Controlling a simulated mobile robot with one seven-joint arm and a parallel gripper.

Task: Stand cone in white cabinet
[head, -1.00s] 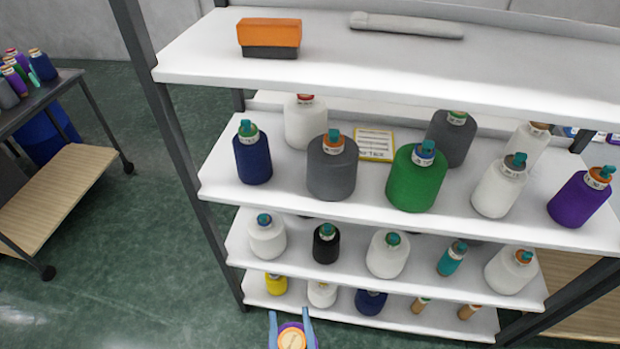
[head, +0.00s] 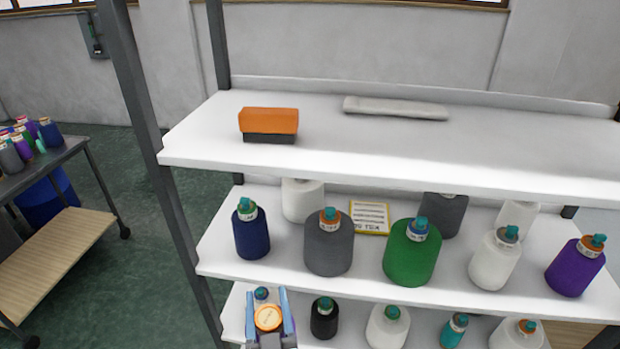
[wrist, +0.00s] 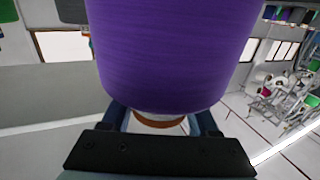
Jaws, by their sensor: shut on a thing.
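My gripper (head: 268,305) is shut on a purple cone (wrist: 175,55). In the head view its round orange top (head: 268,318) shows between the two blue fingers, and the fingers hide most of its body. In the wrist view the purple body fills the upper middle, with the fingers at its narrow end. My gripper is in front of the left end of the lower shelf in the head view; I cannot tell the gap. The white shelf unit (head: 200,150) with grey posts stands ahead. I cannot tell whether it is the task's white cabinet.
The middle shelf holds several cones, including blue (head: 251,232), grey (head: 329,245), green (head: 412,252) and purple (head: 575,268). An orange box (head: 268,122) and a pale flat bar (head: 395,108) lie on the top shelf, otherwise clear. A cart (head: 60,155) stands left.

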